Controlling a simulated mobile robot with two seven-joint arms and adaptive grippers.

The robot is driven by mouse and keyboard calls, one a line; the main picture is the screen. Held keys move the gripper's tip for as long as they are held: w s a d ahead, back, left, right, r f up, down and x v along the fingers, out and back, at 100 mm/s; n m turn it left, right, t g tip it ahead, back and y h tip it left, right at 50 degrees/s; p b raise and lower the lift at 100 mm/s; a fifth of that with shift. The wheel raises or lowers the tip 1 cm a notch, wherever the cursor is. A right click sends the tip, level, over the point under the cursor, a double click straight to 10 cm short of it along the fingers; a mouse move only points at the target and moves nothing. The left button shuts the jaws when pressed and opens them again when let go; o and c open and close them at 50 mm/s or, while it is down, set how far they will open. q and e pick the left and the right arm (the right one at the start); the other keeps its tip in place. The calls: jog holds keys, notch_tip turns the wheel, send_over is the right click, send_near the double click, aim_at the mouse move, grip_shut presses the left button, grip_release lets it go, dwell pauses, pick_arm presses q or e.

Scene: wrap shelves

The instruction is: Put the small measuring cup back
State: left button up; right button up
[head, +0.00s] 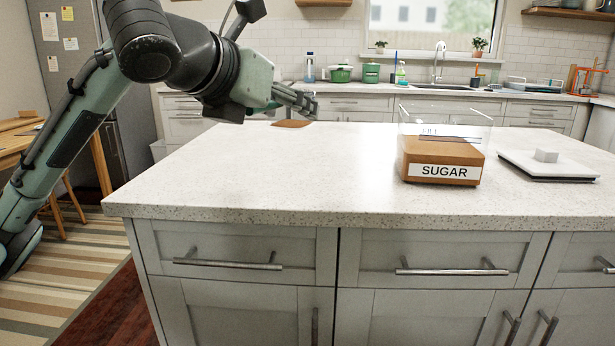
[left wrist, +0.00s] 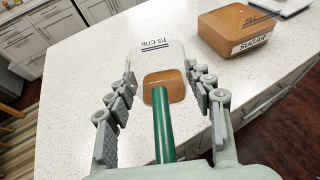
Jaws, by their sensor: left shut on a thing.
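My left gripper (head: 303,103) is above the left back part of the counter in the head view. It is shut on the measuring cup, whose green handle (left wrist: 163,125) runs between the fingers in the left wrist view. The clear cup (left wrist: 152,52) carries lettering that reads reversed, with "CUP" in it, and brown stuff (left wrist: 164,84) shows in it. In the head view a brown patch (head: 291,124) shows just below the fingers; I cannot tell if it is the cup's contents. My right gripper is not in view.
A clear box of brown sugar (head: 440,160), labelled SUGAR, stands right of centre on the island counter (head: 240,180). A white scale (head: 550,165) with a small white block (head: 546,155) is further right. The counter's middle is clear. A sink and pots line the back.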

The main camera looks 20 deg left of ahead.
pick_arm(q)
jog(key=shift+s+a+f, duration=0.15)
jog(key=shift+a+f, duration=0.15)
jog(key=b, duration=0.1)
send_over(315, 177)
notch_tip(315, 177, down, 7)
jog(key=shift+s+r, duration=0.1)
jog(key=shift+f, duration=0.2)
notch_tip(315, 177, down, 3)
jog(key=shift+r+b, duration=0.15)
jog(key=shift+b, duration=0.45)
jog(key=shift+f, duration=0.45)
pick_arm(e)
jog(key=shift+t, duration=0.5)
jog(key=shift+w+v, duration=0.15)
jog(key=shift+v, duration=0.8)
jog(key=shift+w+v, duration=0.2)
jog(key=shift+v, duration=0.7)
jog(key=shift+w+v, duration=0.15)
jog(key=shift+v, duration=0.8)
pick_arm(q)
jog(key=shift+f, duration=0.15)
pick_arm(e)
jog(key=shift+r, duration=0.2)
pick_arm(q)
jog(key=o, duration=1.2)
jog(key=shift+o, duration=0.2)
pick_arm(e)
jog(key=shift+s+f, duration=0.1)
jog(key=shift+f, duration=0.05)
